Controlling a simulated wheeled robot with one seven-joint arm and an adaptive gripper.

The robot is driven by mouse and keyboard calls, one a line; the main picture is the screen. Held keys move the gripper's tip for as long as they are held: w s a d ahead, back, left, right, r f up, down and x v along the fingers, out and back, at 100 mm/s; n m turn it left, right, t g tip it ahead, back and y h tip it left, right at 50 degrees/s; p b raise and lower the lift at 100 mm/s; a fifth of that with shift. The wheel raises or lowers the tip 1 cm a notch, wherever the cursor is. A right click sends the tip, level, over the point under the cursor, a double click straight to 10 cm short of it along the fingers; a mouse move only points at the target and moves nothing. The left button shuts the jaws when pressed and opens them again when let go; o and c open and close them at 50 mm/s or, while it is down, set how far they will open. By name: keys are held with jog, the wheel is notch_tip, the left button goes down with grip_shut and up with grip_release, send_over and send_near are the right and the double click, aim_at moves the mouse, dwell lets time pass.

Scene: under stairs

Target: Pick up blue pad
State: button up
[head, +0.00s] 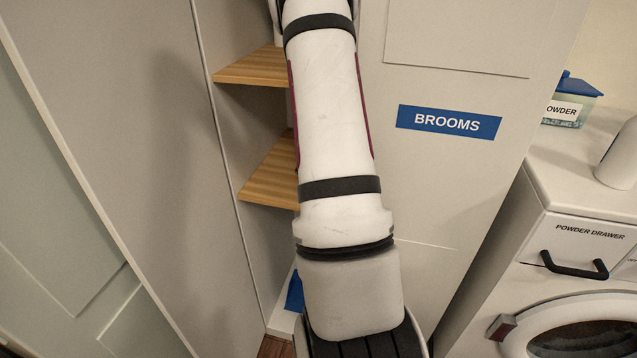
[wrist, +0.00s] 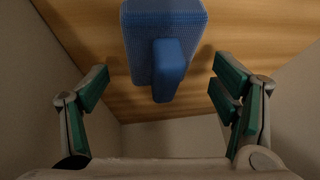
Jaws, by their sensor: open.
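A blue pad (wrist: 165,20), a textured block with a smaller blue grip part (wrist: 168,70) projecting toward the camera, rests against a wooden shelf surface in the wrist view. Its upper edge is cut off by the frame. My gripper (wrist: 160,85) is open, with its green-lined fingers to the left and right of the grip part. There is a gap on both sides, and no contact shows. In the head view my arm hides the gripper's fingers. A small blue piece (head: 295,292) shows beside my arm there; I cannot tell if it is the same pad.
Wooden shelves (head: 262,68) sit in a narrow recess left of my arm. A tall cabinet door with a BROOMS label (head: 449,122) stands right of it. A washing machine (head: 585,250) and a powder box (head: 568,102) are farther right. Pale side walls bound the shelf space.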

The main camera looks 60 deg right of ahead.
jog(key=shift+w+d+f, duration=0.2)
jog(key=shift+d+f, duration=0.05)
jog(key=shift+f, duration=0.25)
jog(key=c, duration=1.2)
jog(key=shift+r, duration=0.1)
jog(key=shift+c, duration=0.2)
